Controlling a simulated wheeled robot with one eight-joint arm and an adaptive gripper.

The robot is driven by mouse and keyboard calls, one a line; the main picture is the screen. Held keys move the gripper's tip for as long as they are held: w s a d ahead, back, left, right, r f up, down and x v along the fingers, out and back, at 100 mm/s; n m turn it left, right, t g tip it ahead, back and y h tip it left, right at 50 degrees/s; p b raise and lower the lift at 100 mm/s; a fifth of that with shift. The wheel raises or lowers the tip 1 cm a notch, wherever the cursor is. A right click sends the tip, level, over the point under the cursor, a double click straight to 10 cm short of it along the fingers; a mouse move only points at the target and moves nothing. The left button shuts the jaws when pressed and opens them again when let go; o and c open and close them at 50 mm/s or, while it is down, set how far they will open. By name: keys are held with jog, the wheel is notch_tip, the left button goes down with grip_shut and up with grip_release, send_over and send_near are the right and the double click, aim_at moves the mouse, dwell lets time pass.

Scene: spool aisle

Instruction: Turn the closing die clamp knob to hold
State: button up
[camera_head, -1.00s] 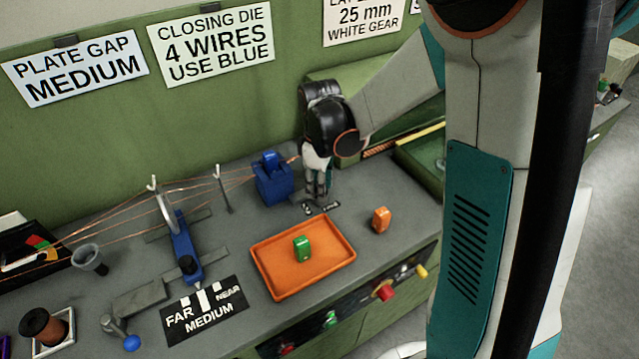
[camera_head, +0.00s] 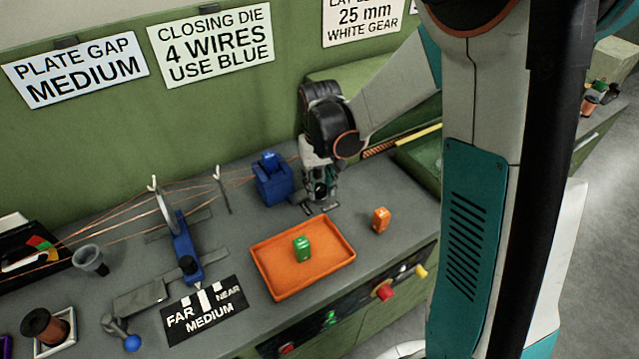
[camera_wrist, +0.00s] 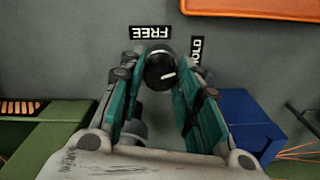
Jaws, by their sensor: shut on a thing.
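The clamp knob (camera_wrist: 158,66) is round and black with a white mark, between my fingertips in the wrist view. Its white mark points to the right in that view. The FREE label (camera_wrist: 150,32) lies above the knob. The HOLD label (camera_wrist: 197,50) stands to its right, partly covered by a finger. My gripper (camera_head: 321,198) is shut on the knob, pointing down at the bench. In the head view my fingers hide the knob. The blue closing die block (camera_head: 273,183) stands just left of my gripper, with copper wires running to it.
An orange tray (camera_head: 262,276) holding a green piece (camera_head: 302,249) lies in front of my gripper. An orange piece (camera_head: 380,219) stands on the bench right of the tray. A green bin (camera_head: 418,160) is to the right. The blue block also shows close beside my fingers in the wrist view (camera_wrist: 250,125).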

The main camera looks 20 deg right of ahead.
aim_at(320, 187)
jog(key=shift+m, duration=2)
jog(key=o, duration=1.1)
jog(key=shift+c, duration=0.2)
notch_tip(320, 187, up, 12)
